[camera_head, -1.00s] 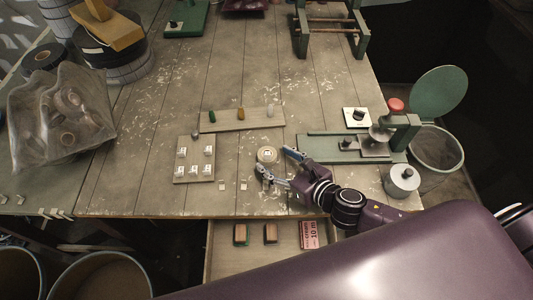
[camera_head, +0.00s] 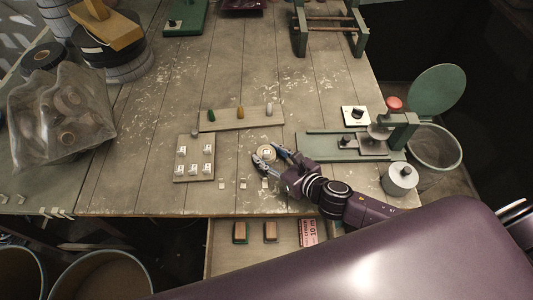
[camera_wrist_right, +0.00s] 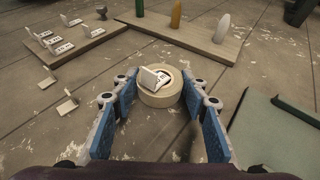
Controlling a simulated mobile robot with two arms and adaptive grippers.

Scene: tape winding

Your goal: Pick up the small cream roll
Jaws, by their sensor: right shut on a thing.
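The small cream roll (camera_head: 265,149) lies near the middle of the table. In the right wrist view the roll (camera_wrist_right: 160,97) shows as a pale ring with a white tag on its top. My right gripper (camera_head: 268,154) reaches in from the front right, its fingers around the roll. In the wrist view one blue-padded finger of the right gripper (camera_wrist_right: 159,92) is on each side of the roll, shut on it. The roll is low, at the table surface; I cannot tell whether it touches the wood. My left gripper is not in view.
A board with white tags (camera_head: 194,160) is left of the roll. A board with three coloured pegs (camera_head: 225,122) is behind it. A green device (camera_head: 330,152) stands to the right. Loose tags (camera_head: 243,185) lie in front. An open drawer (camera_head: 213,260) is below the edge.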

